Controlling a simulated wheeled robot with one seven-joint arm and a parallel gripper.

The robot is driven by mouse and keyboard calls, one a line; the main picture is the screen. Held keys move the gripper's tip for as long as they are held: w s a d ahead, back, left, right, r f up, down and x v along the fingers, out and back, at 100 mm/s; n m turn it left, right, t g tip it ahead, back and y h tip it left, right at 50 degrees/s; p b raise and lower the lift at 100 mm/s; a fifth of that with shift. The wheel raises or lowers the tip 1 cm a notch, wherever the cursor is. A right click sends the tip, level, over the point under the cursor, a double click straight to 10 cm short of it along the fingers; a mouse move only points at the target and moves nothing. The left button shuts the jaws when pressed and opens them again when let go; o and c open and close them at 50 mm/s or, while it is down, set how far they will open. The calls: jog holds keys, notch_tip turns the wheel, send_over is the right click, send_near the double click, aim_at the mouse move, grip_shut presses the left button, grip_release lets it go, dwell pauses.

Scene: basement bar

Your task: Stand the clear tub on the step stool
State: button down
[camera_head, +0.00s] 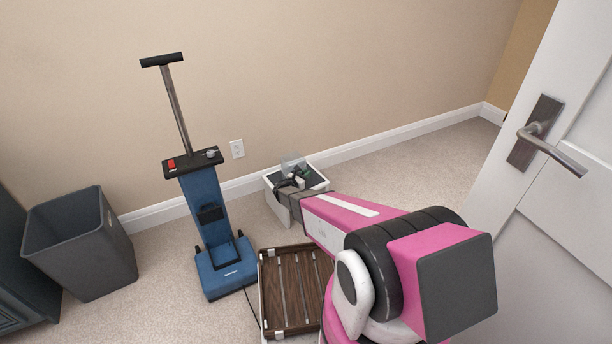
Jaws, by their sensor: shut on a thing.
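The clear tub (292,162) shows as a small see-through shape at the far end of my arm. My gripper (293,178) is shut on it. The tub is over the white step stool (277,204) with its dark top, near the back wall. I cannot tell whether the tub touches the stool's top or is held just above it. My gripper and forearm hide part of the tub and part of the stool.
A brown slatted wooden item (284,290) lies on the carpet in front of the stool. A blue upright floor machine (213,232) stands to its left. A grey bin (80,244) is farther left. A white door (530,190) stands at right. Carpet (425,160) is clear at back right.

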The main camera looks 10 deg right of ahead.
jog(key=shift+f, duration=0.25)
jog(key=c, duration=1.1)
grip_release()
jog(key=shift+c, duration=0.2)
